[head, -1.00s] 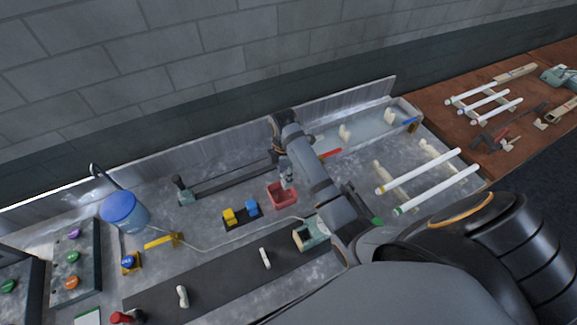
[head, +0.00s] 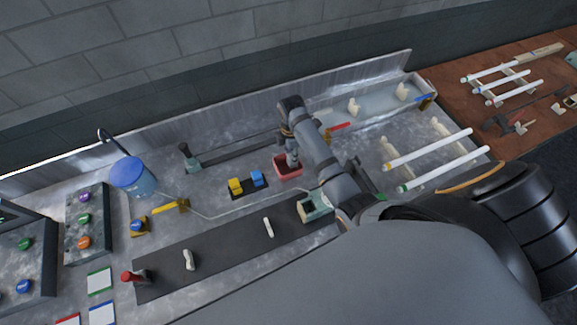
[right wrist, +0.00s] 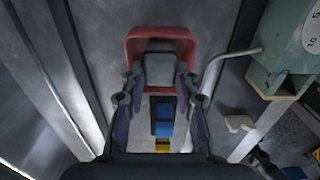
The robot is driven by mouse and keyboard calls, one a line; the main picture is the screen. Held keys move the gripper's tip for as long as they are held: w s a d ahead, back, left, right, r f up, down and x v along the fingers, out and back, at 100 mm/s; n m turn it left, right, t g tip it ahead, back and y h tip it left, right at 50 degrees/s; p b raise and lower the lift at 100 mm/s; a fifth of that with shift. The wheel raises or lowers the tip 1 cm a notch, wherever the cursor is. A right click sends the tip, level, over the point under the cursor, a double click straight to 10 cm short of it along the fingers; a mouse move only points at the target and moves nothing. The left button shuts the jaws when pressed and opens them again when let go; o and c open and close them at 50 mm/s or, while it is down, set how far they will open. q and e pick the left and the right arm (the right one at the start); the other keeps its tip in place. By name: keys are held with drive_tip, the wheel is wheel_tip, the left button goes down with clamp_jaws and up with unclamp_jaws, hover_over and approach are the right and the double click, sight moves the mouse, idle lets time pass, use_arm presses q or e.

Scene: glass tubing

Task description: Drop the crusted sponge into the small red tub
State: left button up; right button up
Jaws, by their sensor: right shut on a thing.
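The small red tub (head: 290,174) stands on the grey bench, near the middle of the head view. It also shows at the top of the right wrist view (right wrist: 189,36). My right gripper (head: 292,163) is right over the tub and covers part of its opening. In the right wrist view its two fingers (right wrist: 160,76) are shut on a grey block, the crusted sponge (right wrist: 160,67). The sponge appears against the tub's opening. I cannot tell how far it is above the tub's floor. My left gripper is not in view.
A yellow block (head: 236,186) and a blue block (head: 257,179) sit on a dark holder left of the tub. A bent glass tube (head: 215,216) runs in front of them. A teal device (head: 314,208) stands in front of the tub.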

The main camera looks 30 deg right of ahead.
drive_tip(key=o, duration=1)
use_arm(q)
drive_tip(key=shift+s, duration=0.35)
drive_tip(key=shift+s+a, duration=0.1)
use_arm(e)
drive_tip(key=shift+r, duration=0.1)
wheel_tip(320, 180, up, 7)
drive_tip(key=shift+r, duration=0.2)
drive_tip(key=shift+f, duration=0.15)
